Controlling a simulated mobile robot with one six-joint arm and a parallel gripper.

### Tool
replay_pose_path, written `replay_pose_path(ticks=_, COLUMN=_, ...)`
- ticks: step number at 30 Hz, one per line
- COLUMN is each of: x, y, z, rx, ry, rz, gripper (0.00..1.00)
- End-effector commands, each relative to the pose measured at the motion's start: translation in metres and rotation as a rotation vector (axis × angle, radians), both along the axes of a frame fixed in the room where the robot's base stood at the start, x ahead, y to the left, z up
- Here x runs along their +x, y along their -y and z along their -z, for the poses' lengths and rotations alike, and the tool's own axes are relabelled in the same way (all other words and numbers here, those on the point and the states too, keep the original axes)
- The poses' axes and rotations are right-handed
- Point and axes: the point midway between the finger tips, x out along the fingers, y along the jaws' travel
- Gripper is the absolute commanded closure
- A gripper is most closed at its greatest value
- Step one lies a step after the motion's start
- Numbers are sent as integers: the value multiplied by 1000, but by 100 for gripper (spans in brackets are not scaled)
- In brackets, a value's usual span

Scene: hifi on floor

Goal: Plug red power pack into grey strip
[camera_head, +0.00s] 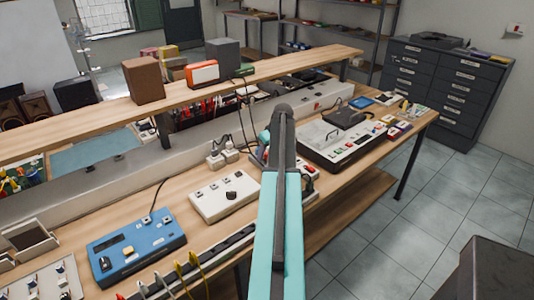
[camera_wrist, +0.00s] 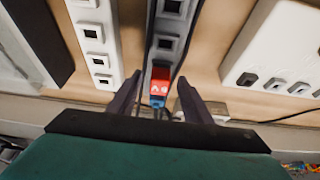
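In the wrist view, a grey strip (camera_wrist: 172,24) with square dark sockets runs from the top of the picture toward my gripper. The red power pack (camera_wrist: 160,76) is a small red block with pale marks at the strip's near part, with a blue piece (camera_wrist: 157,101) just below it. I cannot tell whether the red block is seated in a socket. My gripper (camera_wrist: 160,78) has its two dark fingers apart, one on each side of the red block, with a gap on both sides. In the head view my arm hides the gripper and the red block.
A white strip (camera_wrist: 92,33) with several sockets lies left of the grey one. A white panel (camera_wrist: 272,50) lies to the right. In the head view, a blue box (camera_head: 135,248), a white box (camera_head: 224,197) and a long device (camera_head: 345,142) stand on the bench. A raised shelf (camera_head: 100,118) runs behind.

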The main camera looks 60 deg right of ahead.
Motion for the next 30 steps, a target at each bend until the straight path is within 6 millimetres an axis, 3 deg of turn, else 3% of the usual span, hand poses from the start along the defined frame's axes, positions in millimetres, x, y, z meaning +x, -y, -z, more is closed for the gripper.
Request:
replay_pose_path(ticks=14, x=-2, y=-1, z=-6, rx=-1, ry=1, rz=0, gripper=55)
replay_pose_path(ticks=30, x=-24, y=-8, z=-59, rx=-1, ry=1, rz=0, gripper=55)
